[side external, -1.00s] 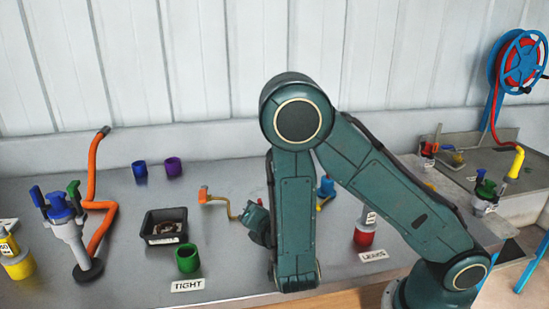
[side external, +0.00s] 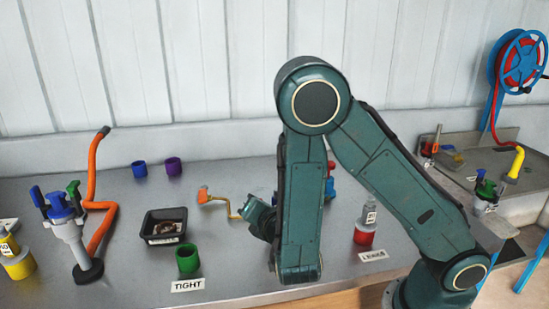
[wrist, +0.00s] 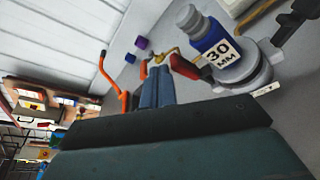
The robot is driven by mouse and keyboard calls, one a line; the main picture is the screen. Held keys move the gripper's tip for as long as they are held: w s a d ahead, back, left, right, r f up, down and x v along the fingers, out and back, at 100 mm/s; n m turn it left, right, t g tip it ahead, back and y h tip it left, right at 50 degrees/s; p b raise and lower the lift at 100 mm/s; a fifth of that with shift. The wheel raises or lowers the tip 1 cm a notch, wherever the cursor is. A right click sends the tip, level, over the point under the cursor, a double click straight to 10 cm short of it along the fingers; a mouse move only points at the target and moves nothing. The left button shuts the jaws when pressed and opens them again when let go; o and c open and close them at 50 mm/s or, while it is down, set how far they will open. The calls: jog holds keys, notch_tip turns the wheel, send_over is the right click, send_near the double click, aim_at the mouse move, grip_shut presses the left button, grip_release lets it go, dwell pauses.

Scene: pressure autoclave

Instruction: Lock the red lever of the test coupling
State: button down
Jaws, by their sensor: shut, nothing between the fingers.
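The test coupling appears to be the blue body (wrist: 217,45) with a "30 MM" label, standing on a grey flange in the wrist view. Its red lever (wrist: 185,67) sticks out to the left of the body. My gripper (wrist: 157,74) is shut and empty, its fingertips just left of the lever's end; I cannot tell whether they touch. In the side view my arm hides most of the coupling and the fingertips; only a red and blue part (side external: 330,181) shows right of my forearm.
A curved yellow pipe with an orange end (side external: 204,194) stands close to my wrist. A black tray (side external: 164,226), a green cup (side external: 188,259) by the TIGHT label, and a red-based bottle (side external: 365,227) sit on the bench. A grey stand with an orange hose (side external: 98,225) is at left.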

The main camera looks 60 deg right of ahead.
notch_tip(320, 180, up, 18)
jog(key=shift+r, duration=0.25)
dwell(1.1)
jog(key=s+d+f+m+g+y, duration=0.3)
jog(key=s+d+f+m+g, duration=0.15)
jog(key=s+m, duration=0.55)
jog(key=s+a+m+g+y, duration=0.2)
jog(key=s+a+m+y, duration=0.2)
jog(key=s+m, duration=0.7)
jog(key=shift+s+g+y, duration=0.35)
jog(key=shift+s+y, duration=0.15)
jog(key=shift+s, duration=0.4)
jog(key=c, duration=2.2)
grip_release()
jog(key=shift+a+f, duration=0.1)
